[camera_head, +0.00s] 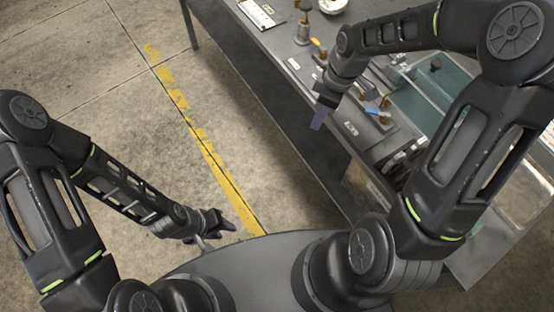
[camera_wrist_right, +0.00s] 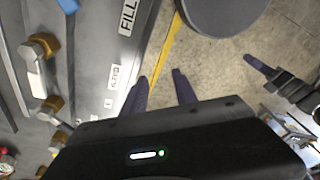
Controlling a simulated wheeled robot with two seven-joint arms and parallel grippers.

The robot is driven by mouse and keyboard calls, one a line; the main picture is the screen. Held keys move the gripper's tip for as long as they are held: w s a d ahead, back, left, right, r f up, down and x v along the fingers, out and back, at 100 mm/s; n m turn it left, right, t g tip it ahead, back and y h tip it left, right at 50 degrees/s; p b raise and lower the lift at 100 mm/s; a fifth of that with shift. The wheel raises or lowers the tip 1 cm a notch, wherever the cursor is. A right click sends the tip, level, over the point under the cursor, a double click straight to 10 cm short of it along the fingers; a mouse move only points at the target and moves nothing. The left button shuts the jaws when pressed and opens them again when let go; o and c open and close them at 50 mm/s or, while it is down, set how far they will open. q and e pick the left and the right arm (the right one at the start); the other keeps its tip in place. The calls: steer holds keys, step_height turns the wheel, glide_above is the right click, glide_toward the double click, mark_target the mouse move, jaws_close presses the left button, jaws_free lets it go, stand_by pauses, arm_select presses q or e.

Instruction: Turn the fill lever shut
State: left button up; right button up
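A valve with a blue lever (camera_head: 373,111) stands on the grey bench, beside a white label (camera_head: 351,128). In the right wrist view a blue piece (camera_wrist_right: 68,5) shows at the top edge, left of the label FILL (camera_wrist_right: 128,17). I cannot tell the lever's exact angle. My right gripper (camera_head: 318,117) is above the bench's near edge, left of the blue lever and apart from it. In its own wrist view (camera_wrist_right: 161,92) its two fingers are apart with nothing between them. My left gripper (camera_head: 226,224) is low over the floor, fingers apart and empty.
Several brass fittings with pale levers (camera_wrist_right: 36,75) line the bench beside the labels. A clear-walled tank (camera_head: 420,95) stands to the right. A brass piece (camera_head: 303,25) and a white dish (camera_head: 333,5) are farther back. The floor (camera_head: 110,100) on the left is clear.

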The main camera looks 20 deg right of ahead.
steer(key=s+a+f+m+y, duration=0.1)
steer(key=s+a+f+m, duration=0.1)
steer(key=a+f, duration=0.3)
steer(key=s+a+f+m+y+b, duration=0.1)
steer(key=s+a+f+m, duration=0.1)
steer(key=a+f, duration=0.4)
steer(key=shift+f+m+b, duration=0.3)
steer(key=shift+f+m, duration=0.2)
steer(key=shift+f, duration=0.8)
